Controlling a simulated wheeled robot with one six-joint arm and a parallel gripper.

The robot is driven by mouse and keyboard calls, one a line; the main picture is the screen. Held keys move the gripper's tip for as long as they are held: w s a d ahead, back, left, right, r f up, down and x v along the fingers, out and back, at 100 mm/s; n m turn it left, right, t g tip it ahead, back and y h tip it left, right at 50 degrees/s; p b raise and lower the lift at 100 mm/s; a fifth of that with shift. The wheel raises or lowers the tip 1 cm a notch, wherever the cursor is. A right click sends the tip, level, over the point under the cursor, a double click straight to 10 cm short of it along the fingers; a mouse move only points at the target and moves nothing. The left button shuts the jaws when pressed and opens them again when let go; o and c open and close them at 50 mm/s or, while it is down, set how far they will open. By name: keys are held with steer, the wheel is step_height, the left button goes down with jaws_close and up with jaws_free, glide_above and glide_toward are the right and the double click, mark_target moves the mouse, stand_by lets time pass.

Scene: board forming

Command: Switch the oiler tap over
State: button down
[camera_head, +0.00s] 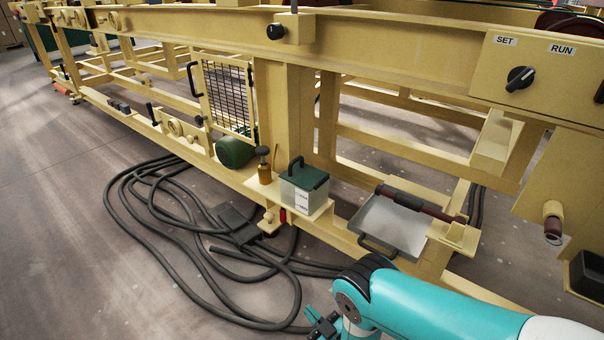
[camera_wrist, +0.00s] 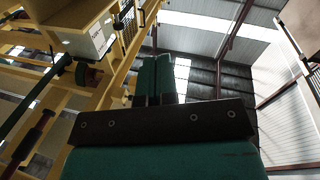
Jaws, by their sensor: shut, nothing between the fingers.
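A small amber oiler (camera_head: 265,174) with a black top stands on the beige machine's lower ledge, just left of a grey box (camera_head: 303,192) with a green handled lid. A small red part (camera_head: 283,215) hangs below the ledge by the box; I cannot tell whether it is the tap's lever. The tap's setting cannot be made out. My gripper (camera_head: 316,320) is low at the bottom edge of the head view, in front of the machine and apart from it. In the wrist view its teal fingers (camera_wrist: 163,75) are together and empty, pointing upward.
Black hoses (camera_head: 165,225) lie looped on the floor left of my arm. A metal tray (camera_head: 393,225) with a dark handle sits on the lower frame at right. A SET/RUN panel (camera_head: 550,75) is upper right.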

steer(key=w+a+r+m+g+h, duration=0.1)
steer(key=w+a+r+m+h, duration=0.25)
steer(key=w+r, duration=0.75)
step_height(320, 180, up, 16)
steer(key=d+m+g+h, duration=0.2)
steer(key=g, duration=0.2)
steer(key=s+d+r+g+p, duration=0.1)
steer(key=s+d+r+g, duration=0.15)
steer(key=s+r, duration=0.35)
steer(key=s+d+r+g, duration=0.2)
steer(key=s+d+r, duration=0.15)
steer(key=r, duration=0.55)
steer(key=s+d+r+n+g+h+p, duration=0.15)
steer(key=s+d+r, duration=0.25)
steer(key=s, duration=0.7)
steer(key=s+d+r+n+g+h, duration=0.1)
steer(key=s+d+r+g, duration=0.25)
steer(key=s, duration=0.85)
step_height(320, 180, up, 38)
steer(key=w+p, duration=0.1)
steer(key=p, duration=3.6)
steer(key=shift+d+r, duration=0.15)
steer(key=shift+d, duration=0.05)
